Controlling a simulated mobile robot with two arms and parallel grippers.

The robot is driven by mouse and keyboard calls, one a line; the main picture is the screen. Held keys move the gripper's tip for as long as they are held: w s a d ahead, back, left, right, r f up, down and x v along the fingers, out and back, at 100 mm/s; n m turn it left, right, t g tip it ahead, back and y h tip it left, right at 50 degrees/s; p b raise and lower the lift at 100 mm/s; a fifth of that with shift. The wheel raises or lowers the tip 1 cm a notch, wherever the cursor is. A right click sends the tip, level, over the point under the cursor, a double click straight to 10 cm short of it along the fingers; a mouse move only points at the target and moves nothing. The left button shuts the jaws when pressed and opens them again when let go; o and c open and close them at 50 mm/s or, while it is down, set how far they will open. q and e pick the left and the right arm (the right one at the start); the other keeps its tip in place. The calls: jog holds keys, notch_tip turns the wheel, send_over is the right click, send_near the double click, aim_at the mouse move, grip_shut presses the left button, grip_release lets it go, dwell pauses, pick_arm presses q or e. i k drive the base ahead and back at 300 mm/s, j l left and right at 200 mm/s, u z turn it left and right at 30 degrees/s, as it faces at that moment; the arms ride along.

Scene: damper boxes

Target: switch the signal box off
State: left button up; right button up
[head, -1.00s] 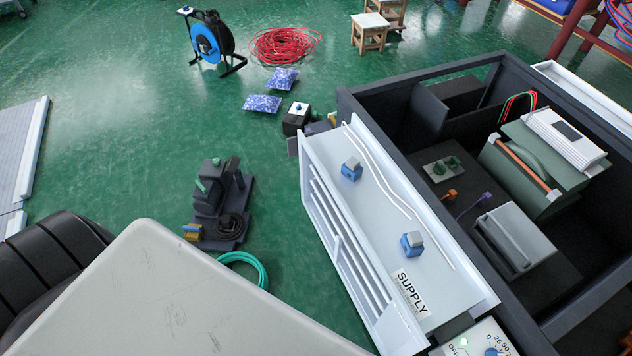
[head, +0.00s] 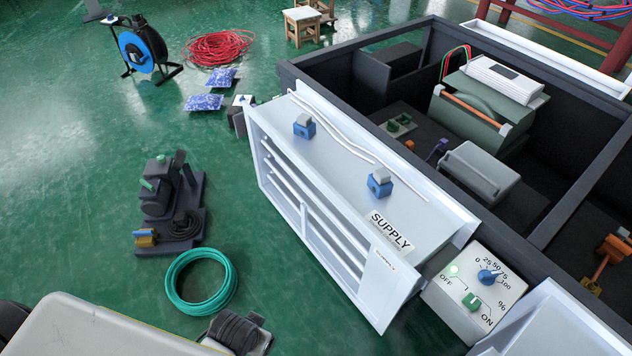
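A light grey control box (head: 458,307) with a sloping face stands at the lower right, beyond the near end of the white SUPPLY unit. I cannot read a name on it that marks it as the signal box. Its face has a blue dial (head: 488,277) with a 0 to 100 % scale, and a green switch knob (head: 471,301) between the words OFF and ON. A pale green lamp (head: 454,270) near OFF looks lit. I cannot tell for sure which way the knob points. Neither gripper is in the head view.
The white SUPPLY unit (head: 447,223) carries two blue-and-grey blocks. A dark open-topped enclosure (head: 303,86) stands behind it. A green hose coil (head: 178,303) and a dark pump-like assembly (head: 160,195) are on the floor at left. Green floor between them and the unit is clear.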

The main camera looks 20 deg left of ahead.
aim_at(471, 302)
jog(key=k+l+z, duration=0.15)
jog(key=z, duration=0.65)
jog(key=j, duration=0.2)
jog(key=k+u, duration=0.05)
